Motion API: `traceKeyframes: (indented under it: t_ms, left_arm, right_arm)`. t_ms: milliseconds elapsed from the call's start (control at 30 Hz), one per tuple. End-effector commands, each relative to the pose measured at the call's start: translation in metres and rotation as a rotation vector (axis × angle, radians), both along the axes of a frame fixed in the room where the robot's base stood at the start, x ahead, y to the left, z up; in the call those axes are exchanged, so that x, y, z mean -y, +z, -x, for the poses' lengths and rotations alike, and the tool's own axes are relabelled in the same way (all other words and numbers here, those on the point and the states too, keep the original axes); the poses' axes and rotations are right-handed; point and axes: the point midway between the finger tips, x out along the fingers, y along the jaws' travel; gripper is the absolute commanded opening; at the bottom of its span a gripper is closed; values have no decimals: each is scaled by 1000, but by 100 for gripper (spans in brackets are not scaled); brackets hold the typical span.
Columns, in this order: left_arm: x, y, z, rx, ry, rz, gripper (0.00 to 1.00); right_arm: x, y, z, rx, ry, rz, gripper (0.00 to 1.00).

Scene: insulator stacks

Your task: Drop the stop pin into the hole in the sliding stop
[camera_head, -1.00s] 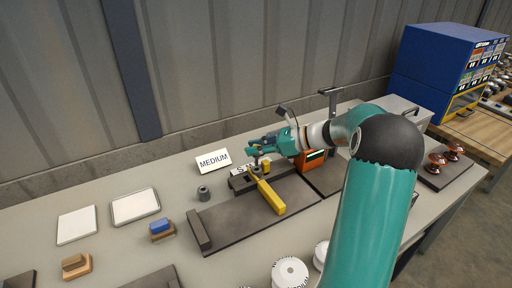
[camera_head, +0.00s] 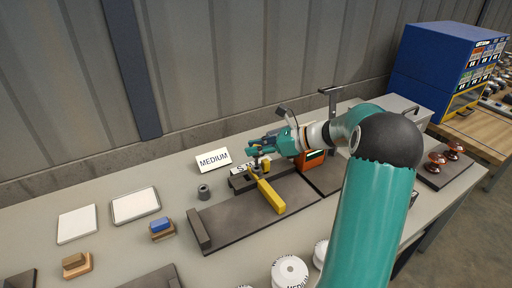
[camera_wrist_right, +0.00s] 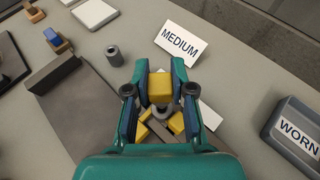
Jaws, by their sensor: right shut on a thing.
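My right gripper (camera_head: 262,150) is shut on a yellow block-like piece, which I take to be the head of the stop pin (camera_wrist_right: 160,86). It is held between the fingers above the dark fixture. The yellow sliding stop (camera_head: 270,196) is a long bar lying across the dark base plate, just below the gripper. In the right wrist view, yellow parts of the stop (camera_wrist_right: 176,123) and a grey ring show beneath the held piece. The pin's lower end and the hole are hidden, so I cannot tell whether they meet. My left gripper is out of view.
The dark base plate (camera_head: 230,222) has a raised block at its left end. A grey hollow cylinder (camera_head: 204,192) and a MEDIUM card (camera_head: 213,161) stand behind it. A grey box labelled WORN (camera_wrist_right: 293,132) is at right in the wrist view. White round stacks (camera_head: 290,271) stand in front.

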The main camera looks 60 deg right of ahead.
Motion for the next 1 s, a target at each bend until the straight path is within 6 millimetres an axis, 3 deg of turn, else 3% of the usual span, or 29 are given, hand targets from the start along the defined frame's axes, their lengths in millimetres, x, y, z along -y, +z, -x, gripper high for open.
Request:
traceKeyframes:
  t_ms: [1000]
  left_arm:
    - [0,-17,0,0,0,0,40]
  right_arm:
    - [0,-27,0,0,0,-1,0]
